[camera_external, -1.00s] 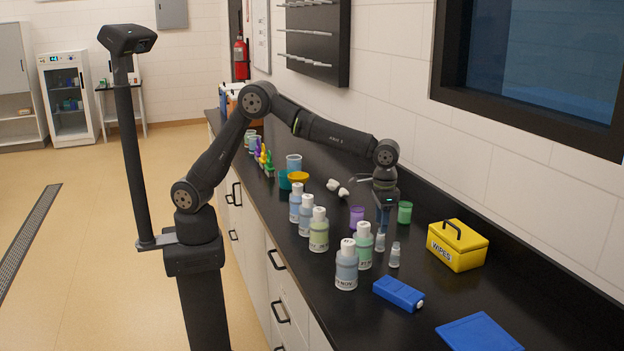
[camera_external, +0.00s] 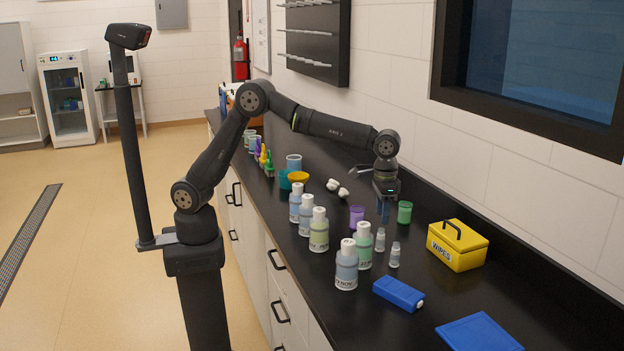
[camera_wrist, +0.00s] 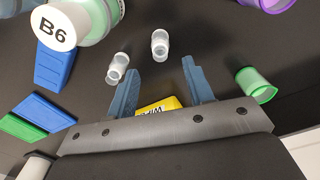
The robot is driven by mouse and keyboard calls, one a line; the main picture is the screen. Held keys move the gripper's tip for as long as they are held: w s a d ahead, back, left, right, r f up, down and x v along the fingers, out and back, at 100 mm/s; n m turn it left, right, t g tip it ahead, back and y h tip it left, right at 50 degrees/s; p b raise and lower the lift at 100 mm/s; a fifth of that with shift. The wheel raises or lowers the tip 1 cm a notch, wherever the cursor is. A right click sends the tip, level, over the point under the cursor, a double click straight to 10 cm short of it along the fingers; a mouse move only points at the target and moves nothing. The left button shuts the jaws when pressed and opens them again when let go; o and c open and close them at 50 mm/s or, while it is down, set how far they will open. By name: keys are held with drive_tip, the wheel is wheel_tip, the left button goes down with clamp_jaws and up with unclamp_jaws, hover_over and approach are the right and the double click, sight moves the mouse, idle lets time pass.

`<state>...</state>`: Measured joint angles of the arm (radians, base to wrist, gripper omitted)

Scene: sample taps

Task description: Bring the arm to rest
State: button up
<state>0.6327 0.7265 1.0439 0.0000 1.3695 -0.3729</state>
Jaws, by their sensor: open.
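My gripper (camera_external: 384,213) hangs pointing down above the black counter (camera_external: 440,290), behind two small capped vials. In the wrist view its blue fingers (camera_wrist: 160,66) are spread apart with nothing held between them. The nearer vial (camera_external: 394,256) and the farther vial (camera_external: 380,240) stand upright on the counter, clear of the fingers. In the wrist view both vials show beyond the fingertips. My arm reaches over the counter from the left with its elbow raised.
A green cup (camera_external: 405,212) and a purple cup (camera_external: 357,217) stand close to the gripper. A yellow wipes box (camera_external: 457,248) is to the right. Several labelled bottles (camera_external: 319,232) stand in front on the left. A blue case (camera_external: 398,294) lies nearer the counter's front.

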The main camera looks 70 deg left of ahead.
sight(380, 238)
drive_tip(key=shift+f, duration=2.6)
wheel_tip(380, 238, down, 4)
drive_tip(key=shift+f, duration=0.15)
drive_tip(key=shift+r, duration=6.45)
drive_tip(key=w+a+r+n, duration=0.1)
drive_tip(key=w+a+n, duration=0.35)
drive_tip(key=a, duration=0.95)
drive_tip(key=w+a+r+n, duration=0.1)
drive_tip(key=w+a, duration=0.7)
drive_tip(key=a, duration=0.5)
drive_tip(key=s+a+n, duration=0.1)
drive_tip(key=a+n, duration=0.4)
drive_tip(key=a, duration=2.2)
